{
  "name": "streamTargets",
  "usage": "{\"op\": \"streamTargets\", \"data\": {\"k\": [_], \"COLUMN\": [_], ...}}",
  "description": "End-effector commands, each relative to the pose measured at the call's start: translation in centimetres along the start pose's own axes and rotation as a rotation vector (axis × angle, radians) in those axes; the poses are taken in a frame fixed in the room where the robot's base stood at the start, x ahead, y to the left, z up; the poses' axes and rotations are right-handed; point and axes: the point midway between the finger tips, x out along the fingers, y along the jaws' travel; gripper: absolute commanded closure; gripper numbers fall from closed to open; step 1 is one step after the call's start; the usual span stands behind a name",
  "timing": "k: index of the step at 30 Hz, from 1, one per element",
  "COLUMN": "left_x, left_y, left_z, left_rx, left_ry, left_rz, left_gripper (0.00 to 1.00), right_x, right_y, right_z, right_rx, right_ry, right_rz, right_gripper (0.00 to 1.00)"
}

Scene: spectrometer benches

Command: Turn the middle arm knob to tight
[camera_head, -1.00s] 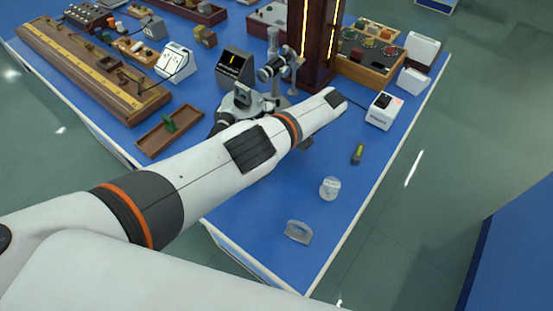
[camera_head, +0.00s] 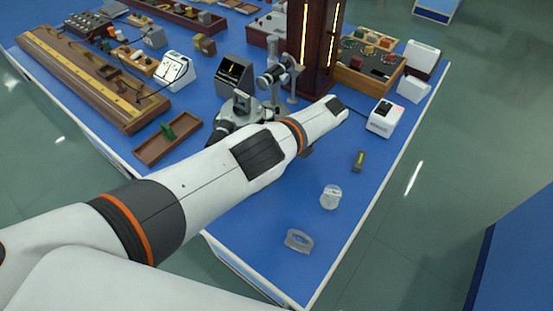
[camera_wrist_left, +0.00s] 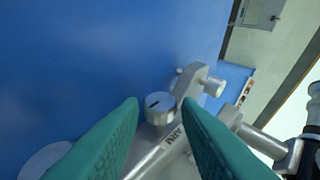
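In the left wrist view, a round grey arm knob (camera_wrist_left: 159,108) with a dark line across its top sits on a metal arm marked "ARM". My left gripper (camera_wrist_left: 160,103) has its two teal fingers on either side of this knob. Its fingers are open, and a small gap appears on each side of the knob. A second pale knob (camera_wrist_left: 214,87) shows farther right. In the head view, the grey spectrometer (camera_head: 238,107) is partly hidden behind my left arm. My left fingers and the marked knob are hidden there. My right gripper is in neither view.
A dark wooden tower (camera_head: 318,50) with lit strips stands behind the spectrometer. A brown tray (camera_head: 150,153) lies to its left, and a small white box (camera_head: 385,117) stands right. A clear jar (camera_head: 330,197) and a clear curved piece (camera_head: 298,240) lie near the front edge.

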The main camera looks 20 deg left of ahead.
Motion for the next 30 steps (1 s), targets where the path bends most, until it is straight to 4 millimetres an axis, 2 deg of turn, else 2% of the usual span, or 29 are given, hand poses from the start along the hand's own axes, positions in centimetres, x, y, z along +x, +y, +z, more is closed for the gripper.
{"op": "streamTargets", "data": {"k": [8, 14, 24, 30], "left_x": [-0.7, -2.3, -5.7, -6.4], "left_y": [-0.7, -2.5, -6.3, -7.2], "left_z": [-0.2, -0.9, -2.4, -2.7], "left_rx": [0.000, 0.001, 0.001, 0.001], "left_ry": [0.000, -0.001, -0.001, -0.001], "left_rz": [0.001, 0.000, -0.001, -0.001], "left_gripper": [0.70, 0.70, 0.70, 0.70], "right_x": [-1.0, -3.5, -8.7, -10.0], "right_y": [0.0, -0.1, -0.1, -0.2], "right_z": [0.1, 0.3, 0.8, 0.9], "right_rx": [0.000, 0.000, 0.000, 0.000], "right_ry": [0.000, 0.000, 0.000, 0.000], "right_rz": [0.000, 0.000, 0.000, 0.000], "right_gripper": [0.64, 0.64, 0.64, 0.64]}}
